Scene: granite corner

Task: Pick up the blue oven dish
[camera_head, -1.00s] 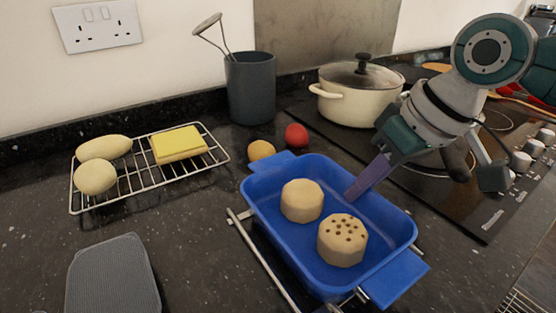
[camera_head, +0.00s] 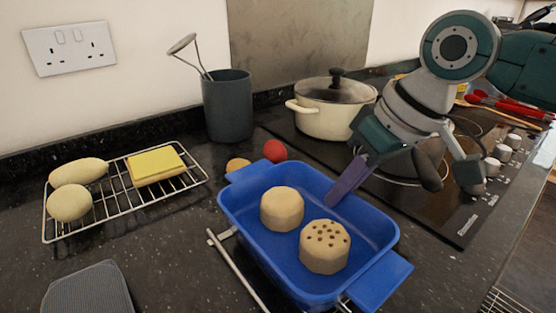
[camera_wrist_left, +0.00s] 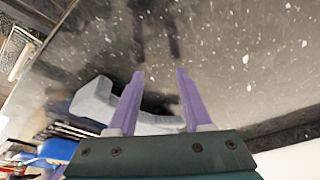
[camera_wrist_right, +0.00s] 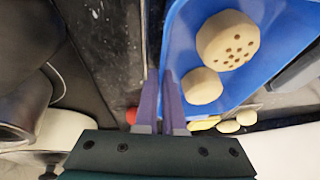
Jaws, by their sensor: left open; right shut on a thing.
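The blue oven dish (camera_head: 262,240) holds two pale round pieces, one plain (camera_head: 282,208) and one with dark holes on top (camera_head: 325,246). It is level, on or just above a wire rack (camera_head: 232,268); I cannot tell if they touch. My right gripper (camera_head: 345,183) is shut on the dish's far right wall, one purple finger inside. In the right wrist view the fingers (camera_wrist_right: 163,95) pinch the rim of the dish (camera_wrist_right: 185,45). My left gripper (camera_wrist_left: 158,95) is open and empty, outside the head view, above a grey object (camera_wrist_left: 95,100).
Behind the dish are a red ball (camera_head: 275,151) and an orange one (camera_head: 237,164), partly hidden by the handle. A cream pot (camera_head: 325,118) stands on the hob at the back. A dark utensil holder (camera_head: 228,108) and a rack with food (camera_head: 120,205) are left. A grey pad (camera_head: 88,292) lies front left.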

